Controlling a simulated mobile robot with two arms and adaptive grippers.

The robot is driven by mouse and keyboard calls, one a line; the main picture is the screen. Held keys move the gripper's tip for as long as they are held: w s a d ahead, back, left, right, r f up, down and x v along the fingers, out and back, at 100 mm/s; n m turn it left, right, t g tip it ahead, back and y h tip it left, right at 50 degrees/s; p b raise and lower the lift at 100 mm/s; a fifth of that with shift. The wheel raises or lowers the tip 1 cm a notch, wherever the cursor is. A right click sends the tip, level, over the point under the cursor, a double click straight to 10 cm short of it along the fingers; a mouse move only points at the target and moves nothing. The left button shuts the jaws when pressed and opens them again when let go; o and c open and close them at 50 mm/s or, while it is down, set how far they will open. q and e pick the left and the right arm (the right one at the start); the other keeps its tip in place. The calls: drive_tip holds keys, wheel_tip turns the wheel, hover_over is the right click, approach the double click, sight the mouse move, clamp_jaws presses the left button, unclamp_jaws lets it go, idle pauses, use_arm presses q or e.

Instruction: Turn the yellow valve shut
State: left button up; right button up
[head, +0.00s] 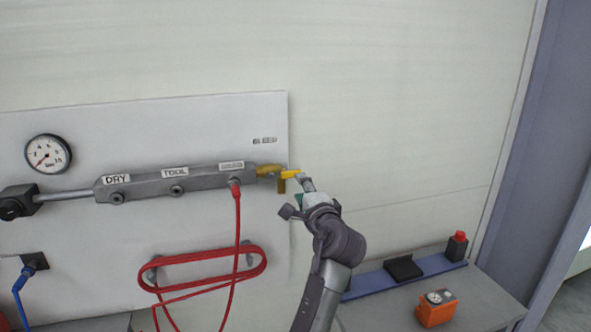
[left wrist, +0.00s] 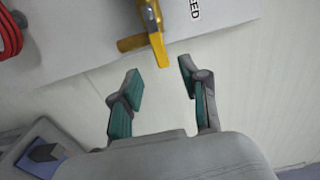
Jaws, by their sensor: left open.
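The yellow valve handle (head: 290,175) sits at the right end of the grey manifold (head: 180,181), on a brass fitting (head: 268,170). In the left wrist view the yellow handle (left wrist: 156,35) points down from the top, with a brass outlet (left wrist: 132,43) beside it. My left gripper (head: 305,193) is just right of and below the handle in the head view. Its two teal-padded fingers (left wrist: 155,84) are spread apart and empty in the left wrist view. The handle's tip lies just beyond the fingertips, between their lines. I cannot tell whether anything touches. My right gripper is not in view.
A gauge (head: 47,154) and a coiled red hose (head: 205,268) are on the white panel (head: 200,125). At lower right, a bench holds a blue strip (head: 405,280) with black parts and an orange device (head: 436,308). The wall right of the panel is bare.

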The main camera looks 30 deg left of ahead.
sight(292, 175)
use_arm(q)
drive_tip(key=p+x, duration=0.2)
drive_tip(key=x, duration=0.6)
drive_tip(key=shift+r, duration=0.1)
drive_tip(key=shift+w+a+p, duration=0.35)
drive_tip(key=shift+a+p, duration=0.05)
drive_tip(key=shift+a, duration=0.05)
drive_tip(key=shift+c, duration=0.8)
clamp_jaws()
